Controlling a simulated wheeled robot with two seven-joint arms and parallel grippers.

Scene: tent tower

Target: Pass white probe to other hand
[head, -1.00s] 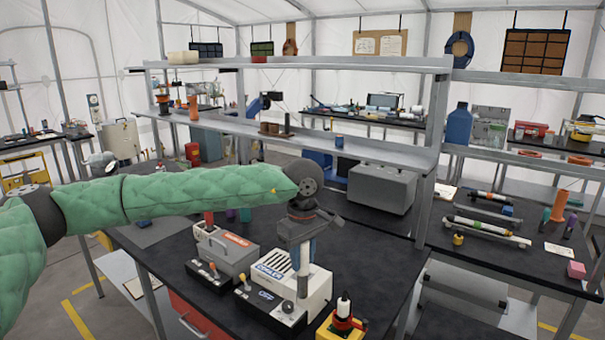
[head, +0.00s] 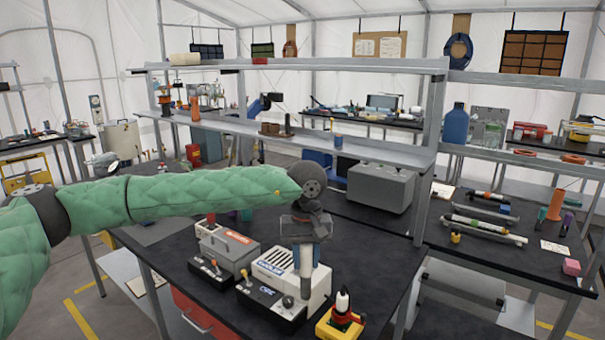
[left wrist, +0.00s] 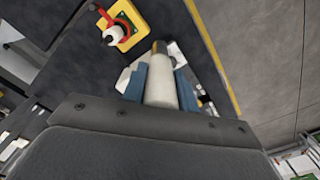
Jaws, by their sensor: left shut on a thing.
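My left gripper (head: 306,266) hangs down over the dark bench. Its blue fingers are shut on the white probe, which is partly hidden by them in the head view. In the left wrist view the white probe (left wrist: 160,88) stands out between the two blue fingers, a pale cylinder with a brownish-gold tip pointing away from the palm. The gripper holds it in front of the white box with vents (head: 290,275). My right gripper is in neither view.
A yellow box with a red ring and a white, dark-tipped piece (head: 342,308) stands right of the gripper. Grey boxes (head: 228,250) with small levers stand to the left. The bench top (head: 375,265) is bare on the right. A shelf (head: 350,142) runs behind.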

